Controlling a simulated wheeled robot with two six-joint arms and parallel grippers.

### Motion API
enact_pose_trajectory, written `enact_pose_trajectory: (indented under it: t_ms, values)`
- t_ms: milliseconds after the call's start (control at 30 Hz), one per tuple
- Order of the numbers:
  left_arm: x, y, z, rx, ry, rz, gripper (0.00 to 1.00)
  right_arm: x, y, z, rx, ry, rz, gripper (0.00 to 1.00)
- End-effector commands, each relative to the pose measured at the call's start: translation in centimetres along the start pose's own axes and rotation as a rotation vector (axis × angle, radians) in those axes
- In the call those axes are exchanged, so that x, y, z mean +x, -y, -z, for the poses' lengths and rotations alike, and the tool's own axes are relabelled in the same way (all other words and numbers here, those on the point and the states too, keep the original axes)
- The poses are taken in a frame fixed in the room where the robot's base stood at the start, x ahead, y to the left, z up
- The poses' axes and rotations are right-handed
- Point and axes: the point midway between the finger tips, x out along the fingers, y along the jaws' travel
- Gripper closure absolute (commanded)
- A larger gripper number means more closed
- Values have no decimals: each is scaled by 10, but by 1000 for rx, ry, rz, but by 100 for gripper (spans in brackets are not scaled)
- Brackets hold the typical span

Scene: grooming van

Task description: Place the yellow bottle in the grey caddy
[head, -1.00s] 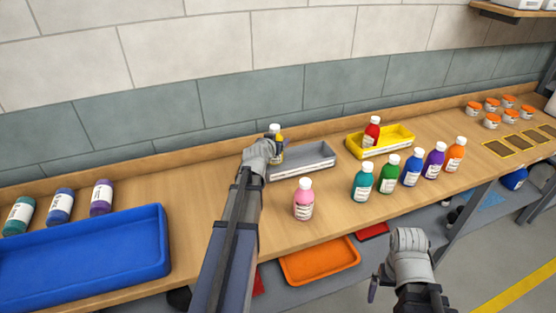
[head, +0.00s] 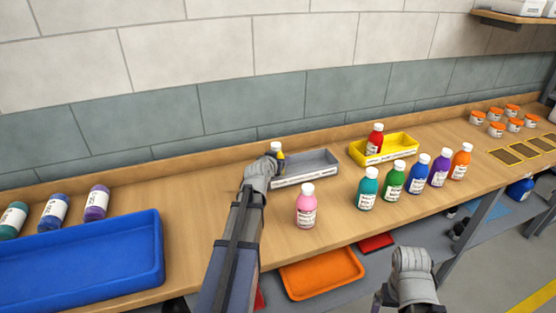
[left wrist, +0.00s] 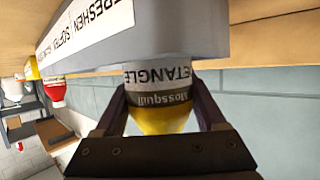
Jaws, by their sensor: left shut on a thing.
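The yellow bottle (head: 281,156), with a white cap, is at the left end of the grey caddy (head: 318,174), partly hidden by my left gripper (head: 268,163) in the head view. In the left wrist view, my left gripper (left wrist: 165,112) is shut on the yellow bottle (left wrist: 163,121), whose label shows. The image is upside down there, and the grey caddy (left wrist: 180,35) wall hides the bottle's lower part. I cannot tell whether its base touches the caddy floor. My right gripper (head: 395,295) is low at the front, apart from the bottles, its fingers barely visible.
A yellow caddy (head: 400,150) holds a red bottle (head: 375,138). A pink bottle (head: 306,208) stands in front of the grey caddy; several coloured bottles stand to its right. A blue tray (head: 85,265) is at left. Clear bench lies between tray and grey caddy.

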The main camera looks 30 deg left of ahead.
Motion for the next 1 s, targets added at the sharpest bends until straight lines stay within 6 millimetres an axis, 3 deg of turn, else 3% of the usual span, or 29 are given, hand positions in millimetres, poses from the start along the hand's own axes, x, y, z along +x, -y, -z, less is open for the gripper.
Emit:
enact_pose_trajectory:
  t_ms: [33,67,267,633,1000]
  values:
    - [1,0,-3,0,-1,0,100,4,0,0,0,0,0,0]
    - [1,0,-2,0,0,0,25,2,0,0,0,0,0,0]
    - [1,0,-2,0,0,0,3,2,0,0,0,0,0,0]
    - [-4,0,3,0,0,0,0,-5,0,0,0,0,0,0]
    - [-80,-1,3,-1,0,1,0,-33,-3,-2,0,0,0,0]
